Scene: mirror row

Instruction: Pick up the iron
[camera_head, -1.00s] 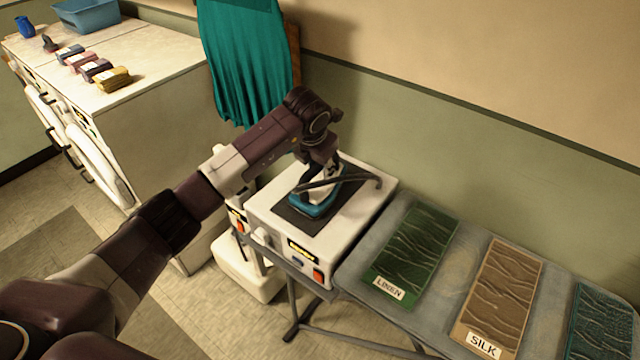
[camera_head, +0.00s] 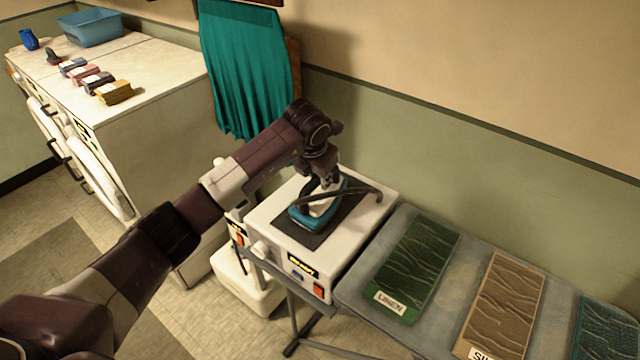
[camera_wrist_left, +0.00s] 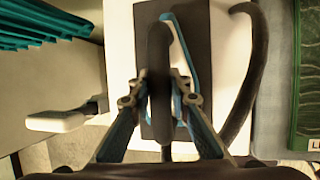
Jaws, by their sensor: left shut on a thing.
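The iron (camera_head: 305,219) has a blue base, a pale body and a dark handle. It is at the dark pad (camera_head: 345,222) on top of the white station (camera_head: 270,212); I cannot tell whether it rests on the pad or is slightly above it. My left gripper (camera_head: 326,180) reaches down over the iron. In the left wrist view the fingers (camera_wrist_left: 160,98) are shut on the iron's dark handle (camera_wrist_left: 158,50). The iron's blue edge (camera_wrist_left: 183,45) shows beside the handle, which hides much of the body. My right gripper is not in view.
A dark curved hose (camera_head: 374,191) arches beside the iron. A board to the right holds green (camera_head: 415,270) and brown (camera_head: 503,305) fabric panels. A teal cloth (camera_head: 247,70) hangs behind. White machines (camera_head: 165,75) stand left, with a blue basket (camera_head: 92,29) on top.

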